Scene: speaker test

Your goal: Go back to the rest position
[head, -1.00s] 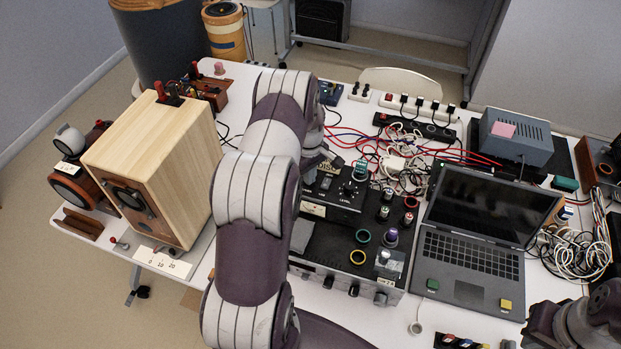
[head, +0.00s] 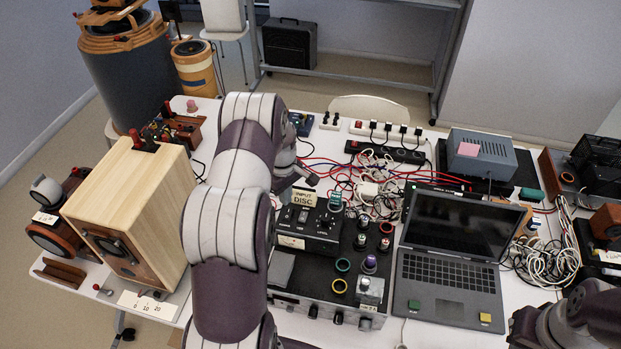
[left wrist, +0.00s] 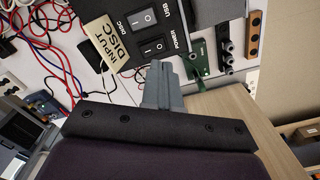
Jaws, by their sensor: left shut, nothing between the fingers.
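My left arm crosses the middle of the head view. Its gripper (head: 308,179) shows partly past the arm, just above the tag reading INPUT DISC (head: 302,199). In the left wrist view the left gripper's grey fingers (left wrist: 163,84) are together with nothing between them. They appear close to the black switch box (left wrist: 150,30) and the same tag (left wrist: 104,42). Part of my right arm shows at the lower right of the head view; its fingers are not seen.
A wooden speaker (head: 135,200) stands left of my left arm. A black control box (head: 308,228) sits on an amplifier, beside an open laptop (head: 450,275). Tangled cables (head: 375,185) lie behind. A grey power supply (head: 480,155) stands at the back right.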

